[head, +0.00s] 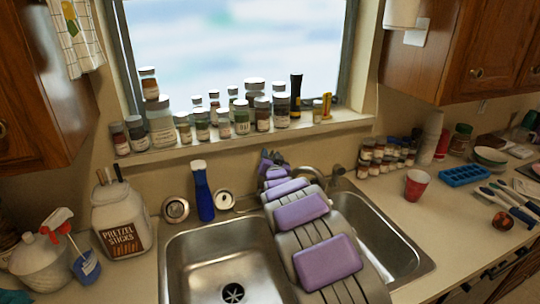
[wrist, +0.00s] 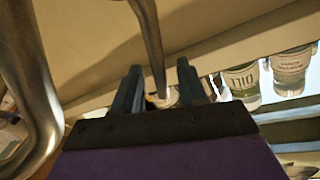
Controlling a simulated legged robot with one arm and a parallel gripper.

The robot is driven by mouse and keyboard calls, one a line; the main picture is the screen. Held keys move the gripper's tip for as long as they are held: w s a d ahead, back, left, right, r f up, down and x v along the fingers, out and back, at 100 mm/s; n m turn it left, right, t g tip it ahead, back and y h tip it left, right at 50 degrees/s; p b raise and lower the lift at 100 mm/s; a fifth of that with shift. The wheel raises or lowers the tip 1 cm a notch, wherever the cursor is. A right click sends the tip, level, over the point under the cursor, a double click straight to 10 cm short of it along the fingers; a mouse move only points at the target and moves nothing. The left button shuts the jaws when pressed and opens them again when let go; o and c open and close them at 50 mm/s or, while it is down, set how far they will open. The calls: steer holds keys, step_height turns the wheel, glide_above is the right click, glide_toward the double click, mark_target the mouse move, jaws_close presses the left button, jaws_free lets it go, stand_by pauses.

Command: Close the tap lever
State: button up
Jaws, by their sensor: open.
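In the wrist view, a slim metal rod, which looks like the tap lever (wrist: 148,35), comes down from the top edge toward the gap between my fingers. My gripper (wrist: 160,85) is open, with one dark finger on each side of the rod's lower end. I cannot tell whether either finger touches it. A thick curved metal pipe, which looks like the tap spout (wrist: 30,90), stands at the left of that view. In the head view my gripper (head: 270,160) is at the back of the sink, and my purple and grey arm hides most of the tap.
The double sink (head: 225,250) lies under my arm. A blue bottle (head: 203,192) and a pretzel jar (head: 122,220) stand left. Jars line the window sill (head: 250,140). A red cup (head: 416,185) and small spice jars (head: 385,158) stand right.

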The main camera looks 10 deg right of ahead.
steer(key=shift+w+r, duration=0.1)
steer(key=shift+w, duration=1.15)
jaws_close()
